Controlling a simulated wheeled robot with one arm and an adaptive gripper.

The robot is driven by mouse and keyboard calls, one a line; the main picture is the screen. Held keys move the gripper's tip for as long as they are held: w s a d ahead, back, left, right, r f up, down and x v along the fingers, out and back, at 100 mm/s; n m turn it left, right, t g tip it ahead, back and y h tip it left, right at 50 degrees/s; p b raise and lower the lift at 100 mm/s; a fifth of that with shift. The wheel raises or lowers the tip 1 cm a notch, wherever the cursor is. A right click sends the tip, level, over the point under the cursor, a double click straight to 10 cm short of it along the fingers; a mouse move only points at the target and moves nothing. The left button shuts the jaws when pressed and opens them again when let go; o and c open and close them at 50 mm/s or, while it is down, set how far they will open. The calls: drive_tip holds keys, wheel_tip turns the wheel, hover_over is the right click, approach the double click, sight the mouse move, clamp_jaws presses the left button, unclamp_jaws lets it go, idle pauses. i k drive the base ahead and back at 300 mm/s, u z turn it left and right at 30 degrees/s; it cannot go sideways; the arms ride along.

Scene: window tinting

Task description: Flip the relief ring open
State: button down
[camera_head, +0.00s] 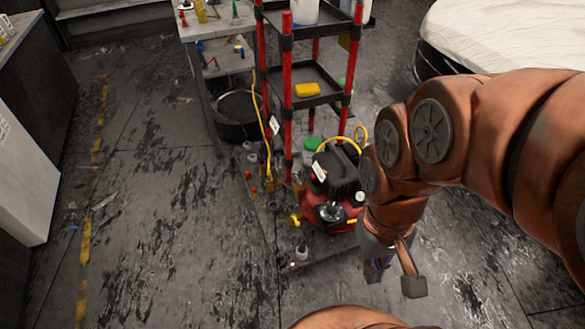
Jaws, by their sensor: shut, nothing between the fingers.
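A red and black air compressor (336,172) stands on the floor at the centre of the view, beside the shelf rack. A gauge or knob shows on its front, but it is small. A relief ring cannot be made out at this size. My gripper (376,270) points down at the end of my copper-coloured arm, in front of and to the right of the compressor. It is shut and empty. My arm hides the compressor's right side. Whether the gripper touches the compressor cannot be told.
A red-posted shelf rack (287,90) stands behind the compressor, with a yellow hose (261,120) hanging at its left. Small bottles and fittings, including a white bottle (301,253), stand on the floor nearby. A white-covered car (500,40) is at the back right.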

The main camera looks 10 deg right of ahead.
sight(300, 184)
drive_tip(key=u, duration=0.55)
drive_tip(key=i, duration=1)
drive_tip(key=z, duration=0.1)
